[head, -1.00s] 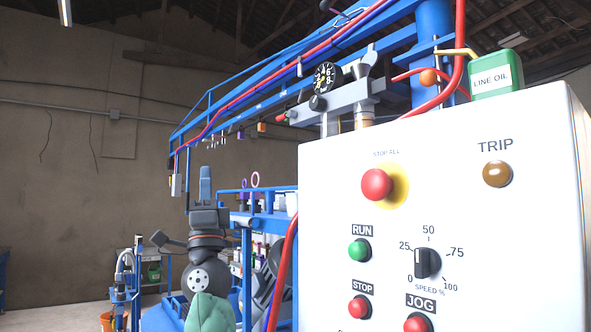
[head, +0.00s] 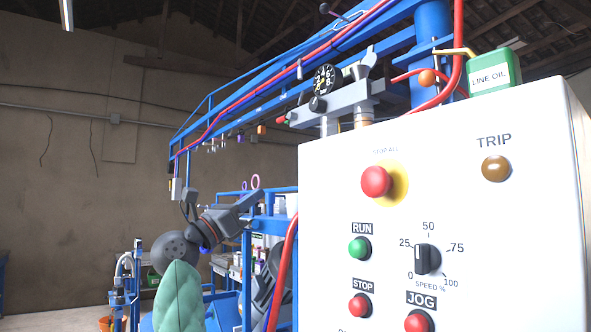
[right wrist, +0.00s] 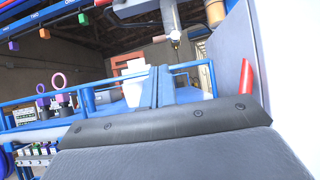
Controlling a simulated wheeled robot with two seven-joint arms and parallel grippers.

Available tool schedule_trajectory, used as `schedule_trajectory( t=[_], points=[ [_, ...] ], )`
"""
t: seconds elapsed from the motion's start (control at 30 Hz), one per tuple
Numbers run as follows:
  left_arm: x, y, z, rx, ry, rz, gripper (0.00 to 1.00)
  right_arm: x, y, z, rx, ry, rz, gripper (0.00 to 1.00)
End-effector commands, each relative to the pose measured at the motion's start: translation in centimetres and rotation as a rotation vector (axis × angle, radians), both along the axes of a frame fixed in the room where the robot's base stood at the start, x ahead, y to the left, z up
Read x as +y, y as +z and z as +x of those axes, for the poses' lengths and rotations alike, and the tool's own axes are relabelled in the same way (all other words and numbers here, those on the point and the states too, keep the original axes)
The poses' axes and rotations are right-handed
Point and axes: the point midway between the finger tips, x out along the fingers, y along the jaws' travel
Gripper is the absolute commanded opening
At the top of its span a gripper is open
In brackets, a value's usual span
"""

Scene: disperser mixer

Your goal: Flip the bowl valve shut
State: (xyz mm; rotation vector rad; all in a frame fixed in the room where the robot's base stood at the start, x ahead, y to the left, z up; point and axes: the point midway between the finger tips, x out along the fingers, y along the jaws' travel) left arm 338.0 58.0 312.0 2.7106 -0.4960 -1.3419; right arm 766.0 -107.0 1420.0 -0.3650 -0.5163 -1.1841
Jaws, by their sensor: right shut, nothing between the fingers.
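I cannot tell for sure which part is the bowl valve. A grey air unit (head: 345,100) with a round pressure gauge (head: 326,78) stands above the control box in the head view. It has a small lever on top at its right and a red-tipped fitting (head: 281,120) at its left end. My right gripper (head: 256,196) is at the lower left of this unit, left of the control box, and points up and to the right. Its fingers, in the right wrist view (right wrist: 155,88), are together and empty. My left gripper is not in view.
The white control box (head: 450,145) with several buttons and a speed knob (head: 427,260) fills the right side. A red hose (head: 284,270) runs down its left edge. Blue rails (head: 235,110) stretch overhead. A green oil can (head: 497,75) stands on the box.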

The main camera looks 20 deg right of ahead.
Motion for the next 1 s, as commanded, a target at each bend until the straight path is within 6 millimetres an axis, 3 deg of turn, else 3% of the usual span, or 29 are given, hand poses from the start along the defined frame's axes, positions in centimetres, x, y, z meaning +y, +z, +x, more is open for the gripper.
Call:
schedule_trajectory(
  t=[0.47,1.0],
  points=[
    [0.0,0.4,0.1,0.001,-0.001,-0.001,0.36,-0.5,0.3,0.2,0.0,0.0,0.006,0.0],
    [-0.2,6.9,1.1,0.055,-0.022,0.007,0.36,-7.2,5.2,2.6,-0.001,-0.002,0.006,0.0]
  ],
)
